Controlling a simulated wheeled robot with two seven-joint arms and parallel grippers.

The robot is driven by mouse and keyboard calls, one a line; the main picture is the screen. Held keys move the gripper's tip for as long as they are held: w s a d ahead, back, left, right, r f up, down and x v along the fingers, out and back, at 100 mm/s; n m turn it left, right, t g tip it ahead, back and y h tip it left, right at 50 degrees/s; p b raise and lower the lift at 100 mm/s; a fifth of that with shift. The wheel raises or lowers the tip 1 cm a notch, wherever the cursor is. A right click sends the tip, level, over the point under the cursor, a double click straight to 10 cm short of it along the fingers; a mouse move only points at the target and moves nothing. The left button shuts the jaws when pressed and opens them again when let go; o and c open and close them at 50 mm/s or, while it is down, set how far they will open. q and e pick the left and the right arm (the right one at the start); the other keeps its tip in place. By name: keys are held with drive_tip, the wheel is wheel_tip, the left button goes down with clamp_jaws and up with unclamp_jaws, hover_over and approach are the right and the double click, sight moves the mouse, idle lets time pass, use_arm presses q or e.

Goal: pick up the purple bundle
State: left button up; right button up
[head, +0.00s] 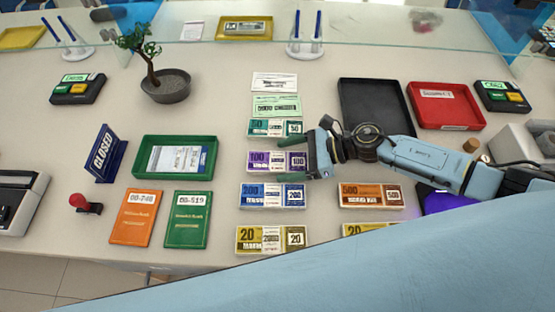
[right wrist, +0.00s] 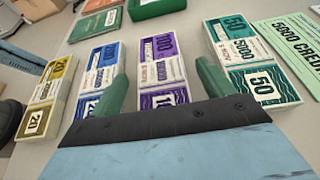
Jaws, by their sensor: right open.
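The purple bundle (head: 265,161), marked 100, lies flat on the counter in the middle column of banknote bundles. It also shows in the right wrist view (right wrist: 162,70), lying between my two green fingers as seen from the wrist. My right gripper (head: 298,158) is over the bundle's right end, and in the right wrist view its fingers (right wrist: 163,84) are spread apart with nothing gripped. The gap between fingers and bundle in height is hard to tell. The near end of the bundle is partly hidden by the gripper. My left gripper is not in view.
A green 50 bundle (head: 265,128) lies just behind and a blue 200 bundle (head: 262,195) just in front, both close to the fingers. A green tray (head: 142,165) stands left; a black tray (head: 375,103) and a red tray (head: 447,106) stand back right.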

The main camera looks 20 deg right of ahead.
drive_tip(key=shift+w+a+f, duration=0.2)
drive_tip(key=shift+a+f, duration=0.1)
drive_tip(key=shift+a, duration=0.3)
drive_tip(key=c, duration=1.1)
